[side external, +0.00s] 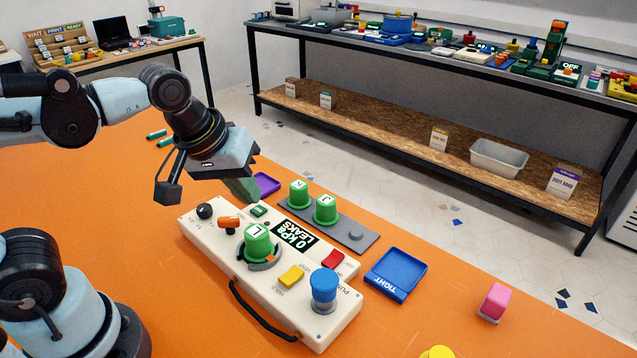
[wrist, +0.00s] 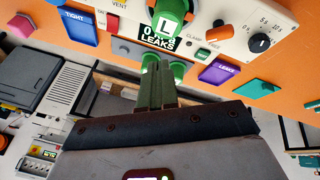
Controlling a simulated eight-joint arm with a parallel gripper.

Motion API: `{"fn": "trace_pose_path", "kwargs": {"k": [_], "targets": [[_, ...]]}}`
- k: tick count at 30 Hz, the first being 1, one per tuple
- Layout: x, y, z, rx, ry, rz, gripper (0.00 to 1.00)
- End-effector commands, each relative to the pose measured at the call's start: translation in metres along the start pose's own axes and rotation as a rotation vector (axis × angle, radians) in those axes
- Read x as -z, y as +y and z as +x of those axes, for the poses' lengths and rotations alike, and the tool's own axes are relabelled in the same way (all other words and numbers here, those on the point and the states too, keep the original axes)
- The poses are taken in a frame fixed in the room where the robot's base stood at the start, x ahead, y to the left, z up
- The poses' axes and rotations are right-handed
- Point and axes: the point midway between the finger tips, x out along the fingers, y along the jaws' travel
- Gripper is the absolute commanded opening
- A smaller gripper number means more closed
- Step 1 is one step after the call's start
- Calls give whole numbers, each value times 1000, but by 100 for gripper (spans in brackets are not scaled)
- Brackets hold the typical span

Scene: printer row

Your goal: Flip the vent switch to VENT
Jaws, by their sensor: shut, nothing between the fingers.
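A cream control box (side external: 222,243) lies on the orange table. A yellow switch (side external: 291,275) sits on it, between the green L cap and the blue plunger (side external: 324,288); the small lettering at its ends is hard to read. A red block (side external: 333,260) is at the box's far edge. In the wrist view the VENT label is beside the red block (wrist: 112,22); the yellow switch is not clearly visible there. My gripper (side external: 243,190) is shut and empty, above the box's far left side and well away from the switch. Its closed fingers also show in the wrist view (wrist: 158,82).
The box carries a green L cap (side external: 258,240), an orange lever (side external: 229,223), a black knob (side external: 204,210) and a "0 kPa LEAKS" display (side external: 294,234). Green caps (side external: 326,210) stand on a grey plate behind. A blue TIGHT tray (side external: 397,274) and pink block (side external: 495,302) lie right.

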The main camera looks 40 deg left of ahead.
Motion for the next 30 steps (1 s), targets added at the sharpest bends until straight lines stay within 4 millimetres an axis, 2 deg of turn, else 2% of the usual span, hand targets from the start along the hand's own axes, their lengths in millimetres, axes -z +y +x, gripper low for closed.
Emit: {"fn": "trace_pose_path", "kwargs": {"k": [9, 18, 24, 30], "targets": [[-16, 34, -16, 121, -144, -457, 0], [-32, 60, -33, 300, -190, -851, 0], [-38, 68, -40, 383, -181, -1007, 0], [-40, 71, -42, 409, -174, -1056, 0]]}}
